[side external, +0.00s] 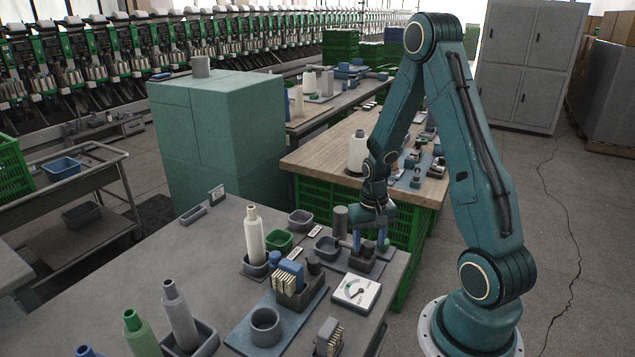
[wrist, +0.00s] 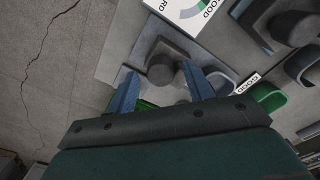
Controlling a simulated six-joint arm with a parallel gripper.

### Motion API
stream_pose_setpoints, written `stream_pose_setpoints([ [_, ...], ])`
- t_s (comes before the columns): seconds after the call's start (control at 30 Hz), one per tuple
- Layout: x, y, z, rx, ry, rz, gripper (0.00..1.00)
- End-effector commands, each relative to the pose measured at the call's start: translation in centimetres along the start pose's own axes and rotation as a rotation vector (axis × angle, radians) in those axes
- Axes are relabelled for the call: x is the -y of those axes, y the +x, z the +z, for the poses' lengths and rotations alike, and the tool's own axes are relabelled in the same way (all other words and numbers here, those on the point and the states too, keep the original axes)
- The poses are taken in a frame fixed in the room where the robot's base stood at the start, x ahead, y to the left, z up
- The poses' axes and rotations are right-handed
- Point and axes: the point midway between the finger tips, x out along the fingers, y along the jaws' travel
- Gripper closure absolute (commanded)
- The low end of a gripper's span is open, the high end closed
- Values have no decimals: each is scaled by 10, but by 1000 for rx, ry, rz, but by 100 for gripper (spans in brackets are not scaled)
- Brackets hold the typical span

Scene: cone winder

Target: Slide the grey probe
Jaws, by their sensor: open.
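The grey probe (wrist: 160,69) shows in the wrist view as a short dark round knob on a grey block. In the side view, the knob (side external: 367,252) and its block sit at the right edge of the grey table, beside the dial gauge (side external: 356,291). My gripper (side external: 370,245) is over the block, its blue fingers pointing down. In the wrist view my gripper (wrist: 160,72) is open, with one fingertip on either side of the knob and gaps showing between. I cannot tell how far down the fingers reach beside it.
A grey cylinder (side external: 340,221) and a dark tray (side external: 327,249) stand left of my gripper. A green tray (side external: 279,241) and a pale cone tube (side external: 254,235) are further left. A wooden-topped table (side external: 320,158) stands behind. Open floor lies right of the table edge.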

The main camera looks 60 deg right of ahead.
Motion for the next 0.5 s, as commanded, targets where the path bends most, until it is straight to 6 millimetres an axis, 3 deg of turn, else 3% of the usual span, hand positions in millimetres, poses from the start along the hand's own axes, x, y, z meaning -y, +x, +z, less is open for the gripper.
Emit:
stream_pose_setpoints([
  [0.23, 0, 0, 0, 0, 0, 0, 48],
  [0.5, 0, 0, 0, 0, 0, 0, 99],
])
